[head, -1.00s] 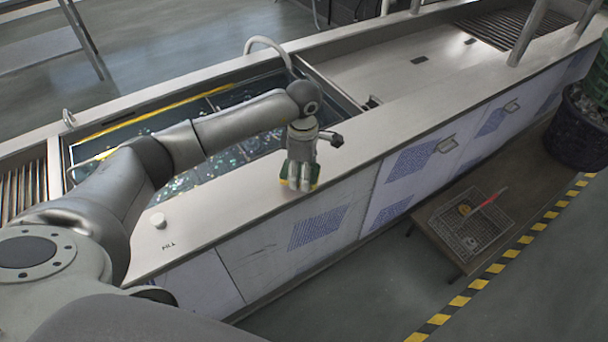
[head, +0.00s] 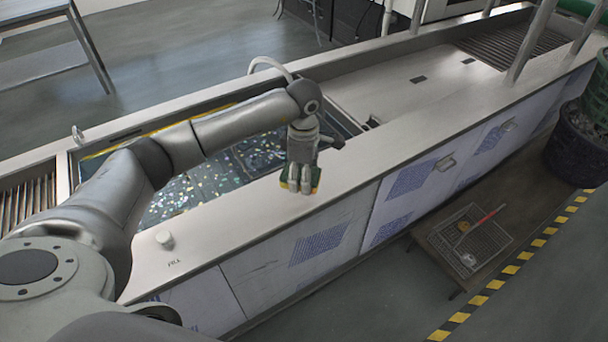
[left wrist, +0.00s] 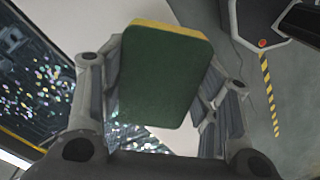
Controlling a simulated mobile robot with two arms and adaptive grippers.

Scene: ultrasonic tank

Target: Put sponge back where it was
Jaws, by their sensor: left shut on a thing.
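The sponge (head: 316,177), green with a yellow layer, is held in my left gripper (head: 299,182) over the front ledge of the tank counter in the head view. In the left wrist view the sponge (left wrist: 166,75) shows its broad green face with a yellow edge at the top, between the two fingers of my left gripper (left wrist: 165,95). The fingers are closed on its sides. I cannot tell whether the sponge touches the ledge. My right gripper is not in view.
The water-filled tank (head: 215,185) lies behind the ledge. A small white knob (head: 165,240) stands on the ledge at left. The ledge (head: 400,140) is clear to the right.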

